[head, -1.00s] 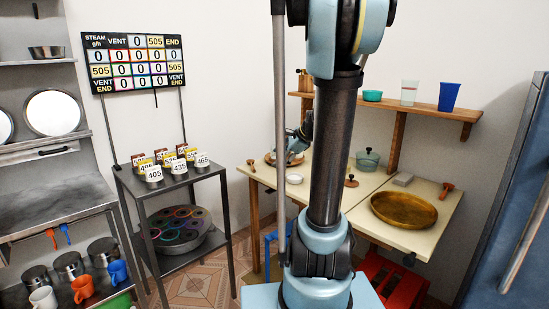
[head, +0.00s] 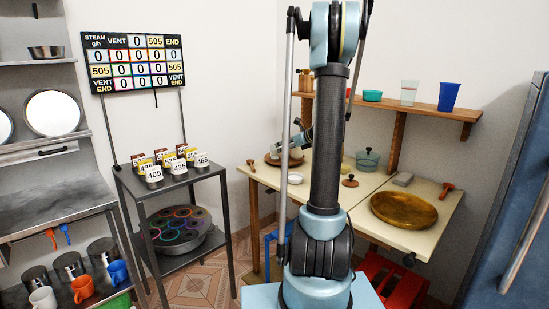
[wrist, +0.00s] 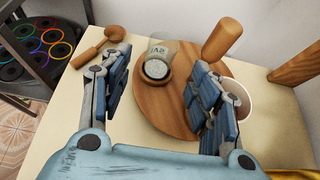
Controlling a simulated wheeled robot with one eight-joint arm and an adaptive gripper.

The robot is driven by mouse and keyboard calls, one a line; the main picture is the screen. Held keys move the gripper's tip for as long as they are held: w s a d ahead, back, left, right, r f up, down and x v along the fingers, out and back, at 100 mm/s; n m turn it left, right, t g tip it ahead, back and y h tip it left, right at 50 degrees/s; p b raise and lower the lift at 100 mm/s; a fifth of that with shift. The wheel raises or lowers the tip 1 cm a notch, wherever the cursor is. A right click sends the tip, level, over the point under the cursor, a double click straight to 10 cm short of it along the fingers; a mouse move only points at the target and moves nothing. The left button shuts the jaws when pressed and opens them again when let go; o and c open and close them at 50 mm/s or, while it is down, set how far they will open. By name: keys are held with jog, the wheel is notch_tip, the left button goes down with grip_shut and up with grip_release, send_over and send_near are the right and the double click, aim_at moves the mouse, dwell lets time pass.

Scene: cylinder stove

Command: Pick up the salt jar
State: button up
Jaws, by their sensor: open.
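The salt jar (wrist: 157,70) appears in the wrist view as a small clear-glass jar with lettering, a wooden ring and pale grains inside. It is over the round wooden board (wrist: 165,112). My gripper (wrist: 160,62) is open, with one finger to the left of the jar and one to the right. Gaps show on both sides, and nothing is held. In the head view my gripper (head: 300,142) is low over the back-left of the table, partly behind my arm. I cannot make out the jar there.
A wooden spoon (wrist: 98,48) lies left of the board. A wooden handle-like piece (wrist: 222,38) rises behind the right finger. A pale round dish (wrist: 238,98) is at right. The cream table (head: 378,228) also carries a brass tray (head: 404,209) and a green pot (head: 367,160).

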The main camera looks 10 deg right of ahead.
aim_at(275, 153)
jog(key=x, duration=1.3)
jog(key=shift+w+r, duration=0.1)
jog(key=shift+w, duration=0.1)
jog(key=shift+d, duration=0.1)
jog(key=c, duration=1.2)
